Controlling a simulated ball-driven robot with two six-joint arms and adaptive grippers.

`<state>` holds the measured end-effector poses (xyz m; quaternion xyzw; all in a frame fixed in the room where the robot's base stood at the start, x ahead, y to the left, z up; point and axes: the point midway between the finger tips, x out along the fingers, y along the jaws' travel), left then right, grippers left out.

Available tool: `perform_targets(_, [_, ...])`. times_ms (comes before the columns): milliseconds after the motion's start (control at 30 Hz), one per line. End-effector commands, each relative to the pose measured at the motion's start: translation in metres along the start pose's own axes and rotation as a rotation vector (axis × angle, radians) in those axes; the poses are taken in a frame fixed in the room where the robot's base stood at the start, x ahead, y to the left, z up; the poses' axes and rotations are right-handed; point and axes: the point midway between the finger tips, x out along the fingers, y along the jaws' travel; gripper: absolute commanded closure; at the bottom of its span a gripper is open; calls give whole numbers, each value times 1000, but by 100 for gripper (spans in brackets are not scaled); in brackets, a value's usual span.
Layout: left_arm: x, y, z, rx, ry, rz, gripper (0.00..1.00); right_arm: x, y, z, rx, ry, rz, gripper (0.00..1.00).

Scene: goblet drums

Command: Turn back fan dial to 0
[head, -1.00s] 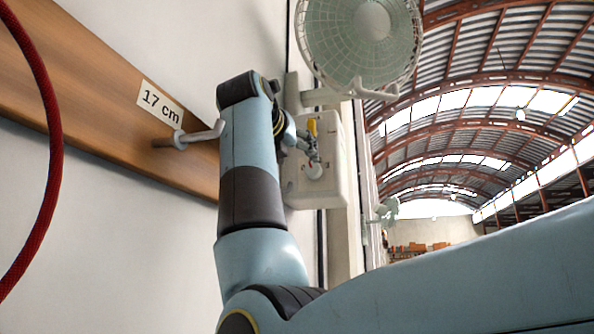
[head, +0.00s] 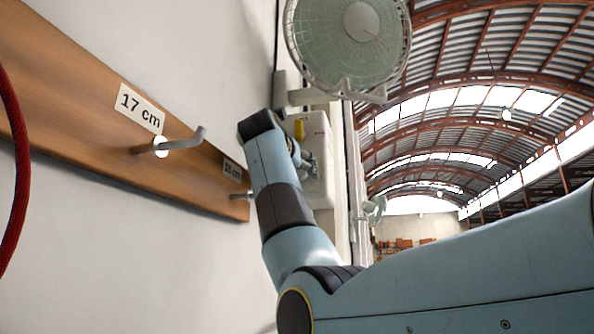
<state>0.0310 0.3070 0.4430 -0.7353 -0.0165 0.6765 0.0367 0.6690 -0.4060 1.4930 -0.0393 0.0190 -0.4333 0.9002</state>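The fan (head: 325,60) has a round pale green cage and sits on the wall at the top centre. Below it is its cream control box (head: 321,130), with a yellow part (head: 299,129) on its face. My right arm comes in from the lower right and bends in front of the box. My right gripper (head: 310,168) is small in view, close to the box's lower face. The dial cannot be made out now; the gripper and arm cover that area. Whether the fingers touch it or are closed cannot be told. My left gripper is out of view.
A wooden rail (head: 75,100) with a "17 cm" label (head: 139,107) and protruding metal hooks (head: 178,143) runs along the wall at left. A red hose (head: 18,170) hangs at the far left. A second fan (head: 374,208) is farther back. The hall opens out at right.

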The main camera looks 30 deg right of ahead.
Motion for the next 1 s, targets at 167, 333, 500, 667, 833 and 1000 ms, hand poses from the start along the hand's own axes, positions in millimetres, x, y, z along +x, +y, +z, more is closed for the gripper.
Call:
perform_targets(167, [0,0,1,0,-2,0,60,0,0,0,0,0,0,68])
perform_targets(333, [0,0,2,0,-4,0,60,0,0,0,0,0,0,90])
perform_targets(500, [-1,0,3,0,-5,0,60,0,0,0,-6,0,0,93])
perform_targets(667, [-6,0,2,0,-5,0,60,0,0,1,-44,-1,0,93])
perform_targets(833, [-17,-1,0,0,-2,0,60,0,0,2,-136,-3,0,93])
perform_targets(1000, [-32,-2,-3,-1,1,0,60,0,-1,3,-268,-8,-1,93])
